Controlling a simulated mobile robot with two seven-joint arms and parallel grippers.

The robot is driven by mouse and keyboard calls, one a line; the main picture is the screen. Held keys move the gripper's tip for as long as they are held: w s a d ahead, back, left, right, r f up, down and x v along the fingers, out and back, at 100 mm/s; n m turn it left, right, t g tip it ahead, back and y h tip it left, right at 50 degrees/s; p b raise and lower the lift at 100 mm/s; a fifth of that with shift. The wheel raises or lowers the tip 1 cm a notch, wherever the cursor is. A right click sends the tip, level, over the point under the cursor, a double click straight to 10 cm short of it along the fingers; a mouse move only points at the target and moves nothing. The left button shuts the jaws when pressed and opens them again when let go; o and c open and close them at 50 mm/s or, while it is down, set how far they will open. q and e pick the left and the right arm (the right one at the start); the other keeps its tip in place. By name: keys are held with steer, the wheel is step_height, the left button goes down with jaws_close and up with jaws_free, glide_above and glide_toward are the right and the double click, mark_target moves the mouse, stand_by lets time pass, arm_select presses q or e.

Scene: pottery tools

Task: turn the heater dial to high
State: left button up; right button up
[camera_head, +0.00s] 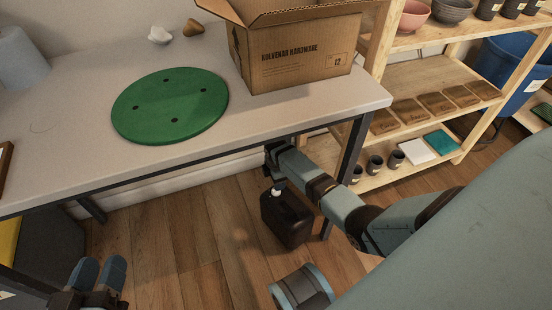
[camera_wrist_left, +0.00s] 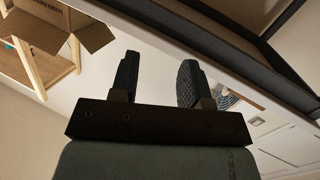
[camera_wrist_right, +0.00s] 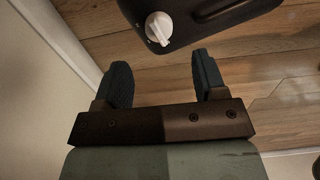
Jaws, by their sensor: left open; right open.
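The heater is a dark box (camera_head: 287,220) on the wooden floor below the table's front edge. Its white dial (camera_wrist_right: 160,28) with a raised grip bar shows in the right wrist view, on the heater's dark top (camera_wrist_right: 200,12); the dial's setting cannot be read. The dial is a small white spot in the head view (camera_head: 278,187). My right gripper (camera_wrist_right: 163,80) is open and empty, with the dial just beyond its fingertips and apart from them. In the head view it is partly hidden at the table edge. My left gripper (camera_head: 100,270) is open and empty at the lower left.
The table (camera_head: 60,135) overhangs the heater's area, with a dark leg (camera_head: 352,160) beside it. A green round board (camera_head: 170,105) and a cardboard box (camera_head: 300,50) are on top. A wooden shelf (camera_head: 440,75) with pottery stands at right. Floor left of the heater is clear.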

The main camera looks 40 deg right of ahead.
step_height(320, 180, down, 6)
steer(key=b, duration=0.3)
steer(key=shift+f, duration=0.25)
steer(key=shift+f+b, duration=0.3)
steer(key=shift+f, duration=0.15)
arm_select(q)
steer(key=w+m, duration=0.1)
steer(key=w+a+m+t, duration=0.1)
steer(key=m, duration=0.1)
steer(key=shift+w+a+r+h, duration=0.15)
steer(key=shift+w+h, duration=0.05)
steer(key=shift+h, duration=0.2)
arm_select(e)
steer(key=c, duration=0.9)
